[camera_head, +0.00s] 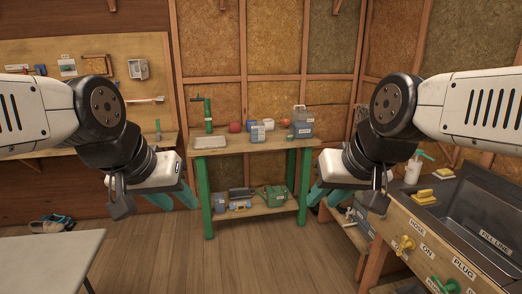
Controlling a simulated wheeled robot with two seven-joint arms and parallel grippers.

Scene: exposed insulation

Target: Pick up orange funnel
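A small orange object (284,122) stands among other items on the workbench at the back centre. It is partly hidden, and I cannot tell for sure that it is the orange funnel. My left gripper (174,200) hangs in the air at centre left, with its teal fingers apart and nothing visible between them. My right gripper (327,194) hangs at centre right, also with its teal fingers spread and empty. Both are in front of the workbench and well short of the orange object.
The green-legged workbench (222,150) holds a red object (235,127), a grey jug (302,122) and a tray (211,142). A sink counter (400,215) stands at right, with a soap bottle (413,168). A pale table (50,260) is at lower left. The wooden floor (235,262) between is clear.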

